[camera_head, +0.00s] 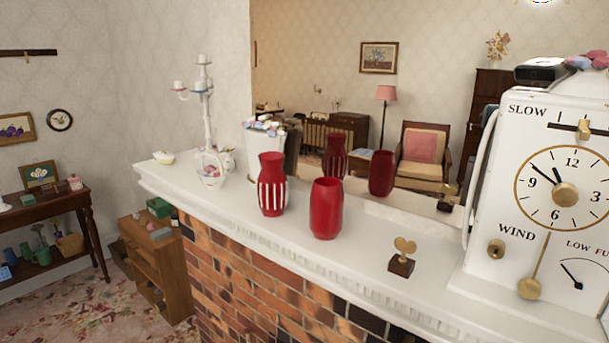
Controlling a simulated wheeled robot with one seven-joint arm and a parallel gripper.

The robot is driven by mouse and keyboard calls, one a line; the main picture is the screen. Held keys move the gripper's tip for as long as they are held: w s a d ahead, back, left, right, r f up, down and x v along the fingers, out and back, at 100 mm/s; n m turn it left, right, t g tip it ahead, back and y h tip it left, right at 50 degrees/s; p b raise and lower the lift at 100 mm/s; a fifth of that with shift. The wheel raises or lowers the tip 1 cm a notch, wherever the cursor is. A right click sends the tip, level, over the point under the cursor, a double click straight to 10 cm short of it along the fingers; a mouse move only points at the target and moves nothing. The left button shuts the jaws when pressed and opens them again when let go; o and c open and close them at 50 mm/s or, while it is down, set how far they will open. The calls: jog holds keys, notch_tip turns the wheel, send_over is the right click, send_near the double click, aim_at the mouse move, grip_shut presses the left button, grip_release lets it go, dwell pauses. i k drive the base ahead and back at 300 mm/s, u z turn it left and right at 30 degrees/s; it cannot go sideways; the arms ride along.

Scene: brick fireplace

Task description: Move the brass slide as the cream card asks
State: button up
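The brass slide (583,129) sits on a dark horizontal slot near the top of a white clock front (509,187) at the right. The word SLOW stands to the left of the slide. The right end of the slot is cut off by the picture edge. I cannot make out a cream card in this view. My gripper is not in view.
A brass heart ornament (402,257), a red vase (326,208) and a striped vase (272,184) stand on the white mantel (356,282). A mirror behind reflects the vases.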

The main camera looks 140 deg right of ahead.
aim_at(582, 132)
jog(key=u, duration=1.6)
